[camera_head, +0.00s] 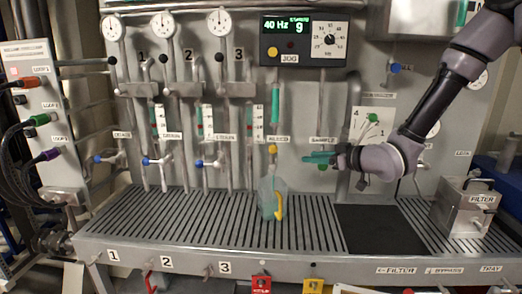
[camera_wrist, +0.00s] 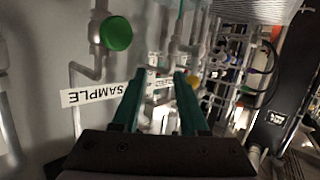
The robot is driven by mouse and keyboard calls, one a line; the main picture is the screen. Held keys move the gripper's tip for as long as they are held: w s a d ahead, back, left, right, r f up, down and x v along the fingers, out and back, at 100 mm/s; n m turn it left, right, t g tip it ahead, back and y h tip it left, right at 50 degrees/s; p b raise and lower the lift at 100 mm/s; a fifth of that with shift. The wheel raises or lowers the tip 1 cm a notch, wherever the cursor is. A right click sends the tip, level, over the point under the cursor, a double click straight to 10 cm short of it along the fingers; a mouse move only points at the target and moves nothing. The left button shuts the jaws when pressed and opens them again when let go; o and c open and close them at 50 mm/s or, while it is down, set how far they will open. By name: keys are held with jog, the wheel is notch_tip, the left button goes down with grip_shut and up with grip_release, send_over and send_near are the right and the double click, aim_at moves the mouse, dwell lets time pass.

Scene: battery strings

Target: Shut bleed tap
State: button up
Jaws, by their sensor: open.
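No label that I can read clearly says bleed. A small yellow tap knob (camera_head: 272,149) sits on the panel above a clear jug (camera_head: 268,195); a label beside it is too small to read surely. A yellow knob also shows in the wrist view (camera_wrist: 193,80), just beyond the right fingertip. My gripper (camera_head: 306,158) has green fingers, open and empty, pointing left near the SAMPLE label (camera_head: 322,139). In the wrist view my gripper (camera_wrist: 162,76) has its fingers apart. A green knob (camera_wrist: 117,33) is left of them, outside the jaws.
A slotted drain bench (camera_head: 180,215) runs below the panel. The jug with a yellow handle stands on it. Blue-knobbed taps (camera_head: 146,161) are at left. Vertical pipes crowd the panel near my gripper.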

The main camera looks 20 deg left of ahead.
aim_at(273, 158)
jog(key=a+n+y, duration=0.1)
jog(key=a+y, duration=0.2)
jog(key=a, duration=1.2)
jog(key=shift+a+r+g+y, duration=0.15)
jog(key=shift+a+g+y, duration=0.2)
jog(key=shift+g+y, duration=0.05)
grip_shut()
dwell(0.8)
